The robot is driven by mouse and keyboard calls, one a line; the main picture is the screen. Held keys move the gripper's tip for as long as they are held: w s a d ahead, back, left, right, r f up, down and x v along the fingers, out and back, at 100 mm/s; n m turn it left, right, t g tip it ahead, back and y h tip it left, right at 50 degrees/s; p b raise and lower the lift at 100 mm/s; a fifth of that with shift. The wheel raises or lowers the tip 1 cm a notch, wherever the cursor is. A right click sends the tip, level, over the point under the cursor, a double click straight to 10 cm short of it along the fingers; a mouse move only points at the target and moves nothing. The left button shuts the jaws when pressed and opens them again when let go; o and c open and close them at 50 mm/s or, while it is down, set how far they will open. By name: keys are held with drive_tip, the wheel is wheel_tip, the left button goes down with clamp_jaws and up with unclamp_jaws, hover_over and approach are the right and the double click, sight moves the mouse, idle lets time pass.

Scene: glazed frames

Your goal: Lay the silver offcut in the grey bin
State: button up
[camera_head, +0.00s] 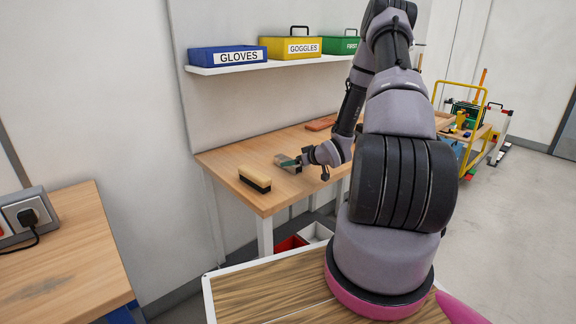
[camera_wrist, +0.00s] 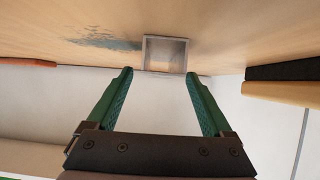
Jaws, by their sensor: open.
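The silver offcut (camera_wrist: 165,54) lies on the wooden workbench and looks like a short square piece, with one square end facing the wrist camera. In the head view the offcut (camera_head: 281,158) shows small and partly hidden behind my gripper (camera_head: 291,162). My gripper, with green fingers, is open; in the wrist view its fingertips (camera_wrist: 160,73) stand on either side of the offcut's near end, with gaps. I cannot tell whether the tips reach past that end. A pale grey bin (camera_head: 316,232) stands low beneath the bench, beside a red bin (camera_head: 290,243), partly hidden by my arm.
A cream and black brush-like block (camera_head: 254,178) lies near the workbench's (camera_head: 225,160) front left. A reddish flat thing (camera_head: 320,124) lies farther back. A shelf (camera_head: 228,67) with labelled boxes hangs above. A dark smudge (camera_wrist: 105,43) marks the bench beside the offcut.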

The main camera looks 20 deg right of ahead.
drive_tip(key=x, duration=0.4)
drive_tip(key=shift+r, duration=0.1)
clamp_jaws()
